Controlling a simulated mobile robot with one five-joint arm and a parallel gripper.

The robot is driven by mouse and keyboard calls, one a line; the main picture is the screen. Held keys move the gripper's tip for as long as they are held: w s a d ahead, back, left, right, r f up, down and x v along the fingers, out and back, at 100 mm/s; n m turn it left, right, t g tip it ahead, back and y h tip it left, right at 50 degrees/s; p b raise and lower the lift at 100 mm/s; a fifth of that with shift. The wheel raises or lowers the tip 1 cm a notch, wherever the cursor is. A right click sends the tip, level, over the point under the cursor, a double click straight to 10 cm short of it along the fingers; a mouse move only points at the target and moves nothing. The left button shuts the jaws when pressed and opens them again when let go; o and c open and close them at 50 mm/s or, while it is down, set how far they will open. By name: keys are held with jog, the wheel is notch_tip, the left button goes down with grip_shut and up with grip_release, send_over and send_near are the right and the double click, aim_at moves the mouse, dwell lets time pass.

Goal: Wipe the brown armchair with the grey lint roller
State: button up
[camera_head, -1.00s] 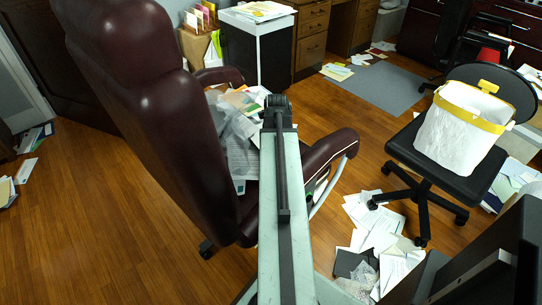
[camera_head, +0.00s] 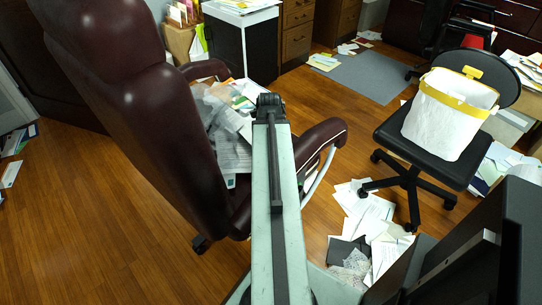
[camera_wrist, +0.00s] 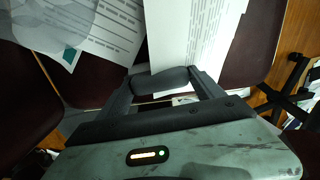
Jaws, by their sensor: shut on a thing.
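The brown armchair (camera_head: 125,105) stands at the left of the head view, its tall back toward me and loose papers (camera_head: 225,125) piled on its seat. My arm reaches out beside the chair in that view, and its end hides my gripper there. In the wrist view, my gripper (camera_wrist: 160,84) is shut on a dark grey rounded piece, which appears to be the lint roller (camera_wrist: 158,79). It is held over the papers and dark brown leather of the armchair (camera_wrist: 112,88). I cannot tell whether the roller touches them.
A black swivel chair (camera_head: 425,150) bearing a white bin with a yellow rim (camera_head: 450,110) stands at right. Papers (camera_head: 365,225) litter the floor between the chairs. A black-and-white cabinet (camera_head: 243,45) stands behind the armchair. Wooden floor at lower left (camera_head: 90,220) is clear.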

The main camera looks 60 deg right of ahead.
jog(key=shift+w+d+f, duration=0.1)
jog(key=shift+w+d, duration=0.05)
jog(key=shift+w, duration=0.75)
jog(key=shift+w+d, duration=0.1)
jog(key=shift+w, duration=0.75)
jog(key=shift+w+d, duration=0.15)
jog(key=shift+w, duration=0.8)
jog(key=shift+w+d, duration=0.1)
jog(key=shift+w, duration=0.8)
jog(key=shift+w, duration=0.15)
jog(key=shift+w+d+r, duration=0.1)
jog(key=shift+w+d, duration=0.05)
jog(key=shift+w, duration=0.7)
jog(key=shift+w+d+r, duration=0.1)
jog(key=shift+w, duration=0.75)
jog(key=shift+a, duration=0.1)
notch_tip(320, 180, up, 6)
jog(key=p, duration=0.6)
jog(key=shift+f, duration=0.15)
jog(key=shift+r, duration=0.2)
jog(key=shift+c, duration=0.7)
jog(key=shift+s+f, duration=0.1)
jog(key=c, duration=0.3)
